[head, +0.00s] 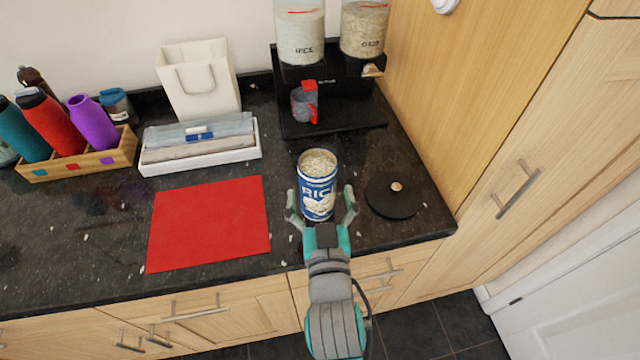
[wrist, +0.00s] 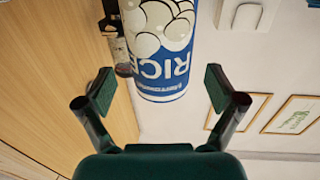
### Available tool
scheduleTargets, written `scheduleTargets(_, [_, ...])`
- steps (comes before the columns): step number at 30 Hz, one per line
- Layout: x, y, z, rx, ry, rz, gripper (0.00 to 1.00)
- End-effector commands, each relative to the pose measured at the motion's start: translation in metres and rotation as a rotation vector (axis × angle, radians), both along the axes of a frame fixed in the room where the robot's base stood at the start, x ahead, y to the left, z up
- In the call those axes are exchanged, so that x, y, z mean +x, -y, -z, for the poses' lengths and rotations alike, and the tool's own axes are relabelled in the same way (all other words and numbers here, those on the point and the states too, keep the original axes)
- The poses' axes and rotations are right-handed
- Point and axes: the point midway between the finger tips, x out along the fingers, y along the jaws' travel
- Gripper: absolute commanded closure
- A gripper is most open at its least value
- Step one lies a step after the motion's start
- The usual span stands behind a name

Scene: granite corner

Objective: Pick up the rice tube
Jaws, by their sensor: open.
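The rice tube (head: 318,186) is a blue and white can labelled RICE, open at the top with pale grains showing inside. It stands upright on the dark granite counter. My gripper (head: 322,203) is open at the near side of the tube, with one finger to its left and one to its right. In the wrist view the tube (wrist: 160,50) appears upside down, beyond and between the open fingertips of my gripper (wrist: 160,88). I see no finger clearly touching it.
A red mat (head: 209,223) lies left of the tube, and a round black lid (head: 393,198) lies right. Behind stands a black dispenser (head: 330,105) with a grey and red mug (head: 304,103). A white tray (head: 200,160), paper bag (head: 199,80) and bottle crate (head: 85,160) are left.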

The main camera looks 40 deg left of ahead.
Motion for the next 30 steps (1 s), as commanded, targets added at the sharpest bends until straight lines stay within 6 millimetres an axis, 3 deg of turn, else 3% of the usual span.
scheduleTargets(19, [0.049,-0.045,-0.002,0.002,-0.001,0.002,0.07])
scheduleTargets(29, [0.053,-0.049,-0.001,0.001,0.000,0.003,0.07])
scheduleTargets(30, [0.053,-0.049,-0.001,0.001,0.000,0.003,0.17])
